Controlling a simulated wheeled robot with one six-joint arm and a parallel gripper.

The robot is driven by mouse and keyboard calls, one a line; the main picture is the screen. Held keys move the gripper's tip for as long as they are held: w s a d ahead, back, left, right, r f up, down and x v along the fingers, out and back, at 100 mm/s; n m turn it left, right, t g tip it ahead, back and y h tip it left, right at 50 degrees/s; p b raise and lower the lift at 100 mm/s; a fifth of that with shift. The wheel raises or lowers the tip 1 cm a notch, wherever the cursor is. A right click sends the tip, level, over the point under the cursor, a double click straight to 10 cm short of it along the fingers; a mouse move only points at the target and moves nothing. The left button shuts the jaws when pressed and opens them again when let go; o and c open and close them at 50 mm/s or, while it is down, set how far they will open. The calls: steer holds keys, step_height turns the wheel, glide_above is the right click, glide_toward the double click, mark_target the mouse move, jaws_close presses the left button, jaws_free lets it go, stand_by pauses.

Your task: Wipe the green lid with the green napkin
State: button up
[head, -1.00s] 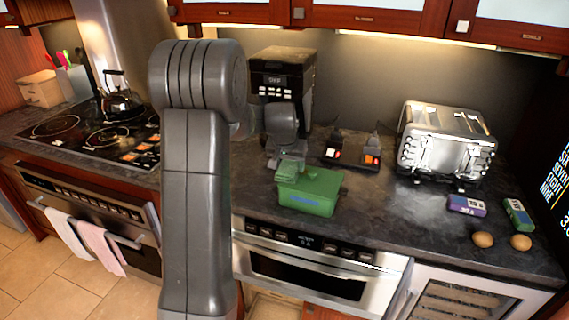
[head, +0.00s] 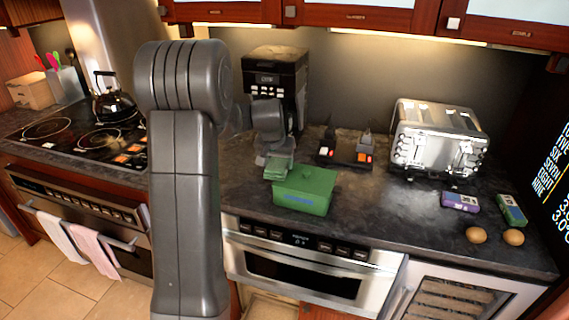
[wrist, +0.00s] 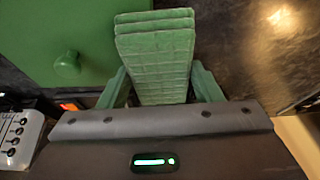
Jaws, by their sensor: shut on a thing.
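The green box with its green lid (head: 305,180) stands on the dark counter near the front edge, above the microwave drawer. The lid, with a round green knob, also shows at the upper left of the wrist view (wrist: 85,40). My gripper (head: 272,160) is just left of the lid in the head view. It is shut on the folded green napkin (wrist: 155,60), which sticks out between the two green fingers. The napkin also shows in the head view (head: 277,172), beside the lid's left end; I cannot tell whether it touches the lid.
A coffee machine (head: 276,80) stands behind my gripper. A dark tray with small items (head: 345,150) and a silver toaster (head: 438,140) are to the right. Two small packets and two brown eggs (head: 476,235) lie at the far right. The microwave drawer (head: 300,275) is shut.

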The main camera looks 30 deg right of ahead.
steer(key=shift+r, duration=0.1)
steer(key=shift+r+p, duration=1.95)
steer(key=shift+r, duration=0.95)
steer(key=shift+r+p, duration=1.05)
steer(key=shift+r, duration=0.5)
steer(key=shift+f, duration=0.1)
